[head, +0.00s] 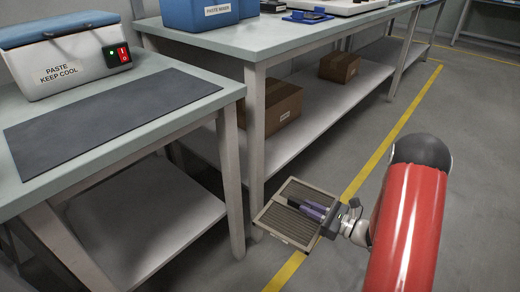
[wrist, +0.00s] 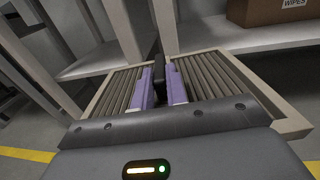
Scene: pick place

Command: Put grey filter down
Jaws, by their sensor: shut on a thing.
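The grey filter (head: 285,223) is a flat, pleated panel with a pale frame and a dark bar across its middle. My gripper (head: 317,210) is shut on it and holds it in the air, above the floor beside the benches. In the wrist view the two purple fingers of my gripper (wrist: 161,86) close on the middle bar, with the filter's pleats (wrist: 204,78) spreading to both sides. The filter's near edge is partly hidden by the gripper body.
A left bench holds a black mat (head: 105,115) and a "PASTE KEEP COOL" box (head: 65,60). A second bench (head: 265,42) carries a blue bin (head: 200,12); its lower shelf (head: 310,108) holds cardboard boxes (head: 270,103) (head: 339,67). A yellow line (head: 385,140) crosses the open floor.

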